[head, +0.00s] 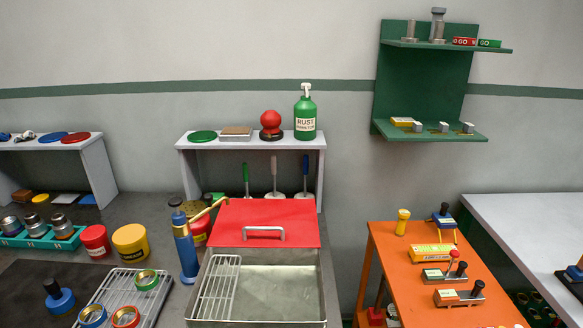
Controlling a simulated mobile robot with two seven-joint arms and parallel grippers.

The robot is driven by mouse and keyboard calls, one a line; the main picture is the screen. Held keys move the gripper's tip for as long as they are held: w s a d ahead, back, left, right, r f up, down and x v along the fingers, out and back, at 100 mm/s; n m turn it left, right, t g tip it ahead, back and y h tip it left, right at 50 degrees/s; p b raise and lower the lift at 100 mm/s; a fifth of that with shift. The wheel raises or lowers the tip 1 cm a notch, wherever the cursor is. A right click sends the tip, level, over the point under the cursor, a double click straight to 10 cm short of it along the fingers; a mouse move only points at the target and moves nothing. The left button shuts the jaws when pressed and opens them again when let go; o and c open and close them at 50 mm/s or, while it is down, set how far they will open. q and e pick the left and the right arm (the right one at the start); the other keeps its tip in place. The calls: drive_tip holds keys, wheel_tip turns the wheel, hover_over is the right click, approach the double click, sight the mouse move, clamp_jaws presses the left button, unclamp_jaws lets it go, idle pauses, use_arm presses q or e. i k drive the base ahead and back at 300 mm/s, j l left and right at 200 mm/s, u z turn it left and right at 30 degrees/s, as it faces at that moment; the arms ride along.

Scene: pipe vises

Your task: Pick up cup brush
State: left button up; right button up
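I cannot tell for sure which thing is the cup brush. Three upright handles stand in the open space under the white shelf: a green handle (245,178), a pale handle (274,172) and a blue handle (305,173), with pale round lower ends. A red-knobbed tool with a dark round base (270,125) stands on top of the white shelf (228,146). A blue round piece with a black knob (58,297) sits on the dark mat at the lower left. Neither of my grippers is in the head view.
A metal basin (322,299) with a wire rack (215,289) and a raised red lid (233,219) lies before the handles. A blue torch (186,250) stands left of it. An orange table (402,268) holds several small tools at right. A green bottle (305,118) tops the shelf.

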sight(60, 302)
drive_tip(key=u, duration=1.55)
drive_tip(key=i+j, duration=0.15)
drive_tip(key=j, duration=0.15)
drive_tip(key=i+j, duration=0.15)
drive_tip(key=j, duration=0.2)
drive_tip(key=i+j, duration=0.1)
drive_tip(key=j, duration=0.2)
drive_tip(key=i+j, duration=0.15)
drive_tip(key=j, duration=0.2)
drive_tip(key=i+j+z, duration=0.1)
drive_tip(key=j, duration=0.2)
